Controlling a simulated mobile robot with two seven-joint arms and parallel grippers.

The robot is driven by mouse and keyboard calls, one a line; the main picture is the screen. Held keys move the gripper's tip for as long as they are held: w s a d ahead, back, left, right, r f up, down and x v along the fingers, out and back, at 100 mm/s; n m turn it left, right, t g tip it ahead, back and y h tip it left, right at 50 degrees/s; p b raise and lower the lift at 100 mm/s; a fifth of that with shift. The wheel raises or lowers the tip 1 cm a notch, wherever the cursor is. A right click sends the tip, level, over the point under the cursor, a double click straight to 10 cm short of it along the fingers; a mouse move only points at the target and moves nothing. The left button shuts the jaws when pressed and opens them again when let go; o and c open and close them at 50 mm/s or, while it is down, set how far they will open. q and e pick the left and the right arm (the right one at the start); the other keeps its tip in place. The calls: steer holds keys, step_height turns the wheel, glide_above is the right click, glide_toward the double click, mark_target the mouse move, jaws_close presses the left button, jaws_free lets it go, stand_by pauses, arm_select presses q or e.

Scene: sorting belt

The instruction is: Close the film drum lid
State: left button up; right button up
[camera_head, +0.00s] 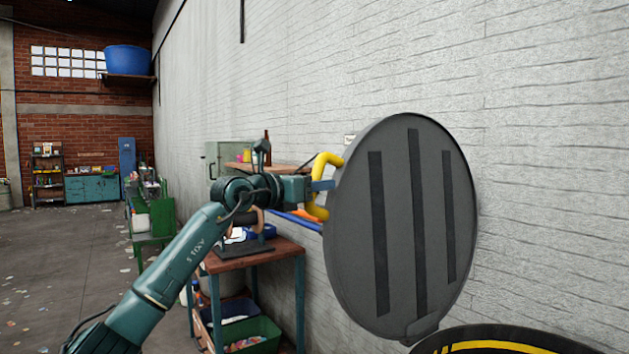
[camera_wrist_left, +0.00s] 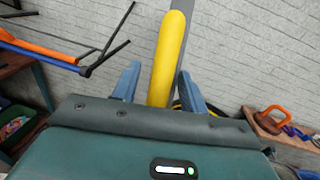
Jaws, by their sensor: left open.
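The film drum lid (camera_head: 398,240) is a round dark grey disc with black strips. It stands upright, raised open on a hinge above the drum (camera_head: 485,346), whose yellow and black rim shows at the bottom right. A yellow handle (camera_head: 322,172) sticks out at the lid's left edge. My left gripper (camera_head: 324,185) is at this handle. In the left wrist view the yellow handle (camera_wrist_left: 169,55) runs between the two open blue fingers (camera_wrist_left: 160,88), with the lid edge-on behind it. Contact with the fingers cannot be told. My right gripper is not in view.
A wooden-topped bench (camera_head: 268,256) with bins beneath stands behind my left arm. A pale brick wall (camera_head: 540,130) is behind the lid. In the left wrist view, an orange and blue tool (camera_wrist_left: 50,50) is at the left and a wooden shelf (camera_wrist_left: 275,132) at the right.

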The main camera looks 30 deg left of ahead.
arm_select(q)
jaws_close()
stand_by(0.5)
